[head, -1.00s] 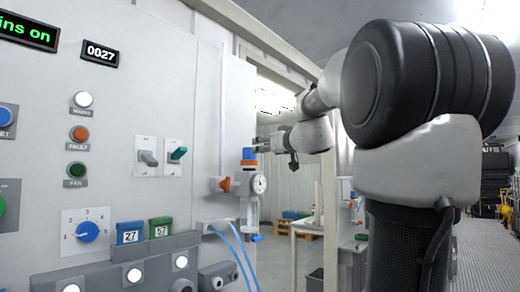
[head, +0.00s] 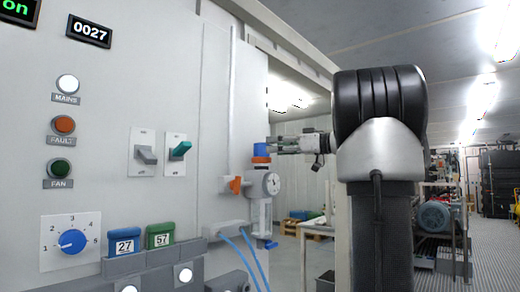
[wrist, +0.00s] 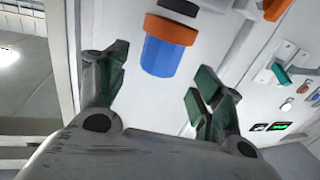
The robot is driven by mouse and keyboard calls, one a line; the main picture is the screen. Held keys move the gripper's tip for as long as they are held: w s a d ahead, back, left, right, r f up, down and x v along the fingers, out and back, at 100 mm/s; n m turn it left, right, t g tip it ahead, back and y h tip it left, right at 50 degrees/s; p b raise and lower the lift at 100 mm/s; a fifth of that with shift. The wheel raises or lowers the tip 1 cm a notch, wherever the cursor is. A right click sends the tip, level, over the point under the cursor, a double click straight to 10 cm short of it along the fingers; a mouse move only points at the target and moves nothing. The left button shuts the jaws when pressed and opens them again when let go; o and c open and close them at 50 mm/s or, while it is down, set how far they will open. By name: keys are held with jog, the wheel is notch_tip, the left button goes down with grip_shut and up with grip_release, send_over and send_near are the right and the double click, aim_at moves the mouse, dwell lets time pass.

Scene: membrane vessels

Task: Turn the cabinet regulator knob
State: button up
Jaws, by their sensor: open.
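The regulator knob (head: 261,149) is a blue cap above an orange ring, on top of the regulator at the cabinet's right edge. A round gauge (head: 271,184) sits just below it. In the wrist view the blue knob (wrist: 168,55) and its orange ring (wrist: 171,29) show large, beyond and between the finger directions. My gripper (head: 275,144) is beside the knob on its right in the head view. In the wrist view my gripper (wrist: 158,87) is open and empty, its green-padded fingers apart. The knob appears just ahead of the fingertips; contact is not visible.
The cabinet panel (head: 110,205) carries a blue dial (head: 72,241), two toggle switches (head: 146,155) and indicator lamps. An orange-handled valve (head: 233,185) sits left of the regulator. Blue hoses (head: 245,255) hang below. A table (head: 318,225) stands behind.

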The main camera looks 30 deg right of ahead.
aim_at(260, 147)
jog(key=x, duration=0.6)
jog(key=shift+w+a, duration=0.1)
jog(key=shift+w, duration=0.1)
jog(key=c, duration=1)
